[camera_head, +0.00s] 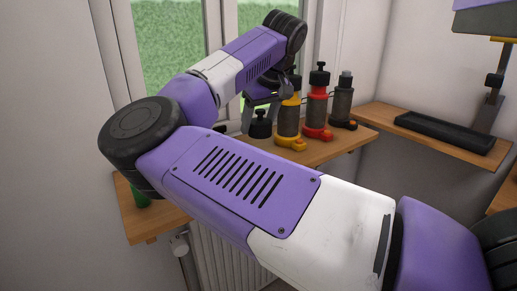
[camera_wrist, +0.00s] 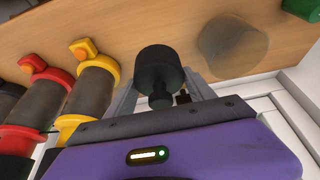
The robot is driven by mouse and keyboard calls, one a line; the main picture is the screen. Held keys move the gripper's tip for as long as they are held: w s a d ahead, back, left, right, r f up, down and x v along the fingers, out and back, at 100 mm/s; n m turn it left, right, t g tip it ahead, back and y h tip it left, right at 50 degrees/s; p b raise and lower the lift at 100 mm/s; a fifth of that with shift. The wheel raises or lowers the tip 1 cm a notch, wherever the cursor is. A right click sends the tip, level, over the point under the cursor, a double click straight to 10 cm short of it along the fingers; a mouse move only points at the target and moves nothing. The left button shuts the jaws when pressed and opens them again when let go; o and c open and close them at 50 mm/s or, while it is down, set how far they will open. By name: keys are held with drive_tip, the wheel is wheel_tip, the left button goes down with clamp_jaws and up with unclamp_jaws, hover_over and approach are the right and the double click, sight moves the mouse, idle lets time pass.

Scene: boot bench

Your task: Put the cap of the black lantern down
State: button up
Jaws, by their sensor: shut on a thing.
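My gripper (camera_wrist: 160,84) is shut on a black cap (camera_wrist: 160,68), a round body with a small knob towards the wrist. The cap also shows in the head view (camera_head: 261,126), left of the yellow lantern, low over the wooden shelf. I cannot tell whether it touches the wood. The black lantern (camera_head: 342,103) stands upright at the right end of the row, its narrow top showing no wide black cap. My arm hides much of the shelf in the head view.
A yellow lantern (camera_head: 287,120) and a red lantern (camera_head: 317,108), both black-capped, stand beside the black one on the shelf (camera_head: 349,138). A green thing (camera_head: 140,196) is at the left. A black tray (camera_head: 445,133) lies on another shelf.

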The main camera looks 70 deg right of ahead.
sight(266, 123)
drive_tip(key=shift+f, duration=3.65)
drive_tip(key=shift+f+b, duration=0.1)
drive_tip(key=shift+b, duration=0.2)
drive_tip(key=o, duration=1.4)
drive_tip(key=shift+c, duration=0.2)
drive_tip(key=p+v, duration=0.1)
drive_tip(key=v, duration=1.1)
drive_tip(key=shift+d, duration=0.1)
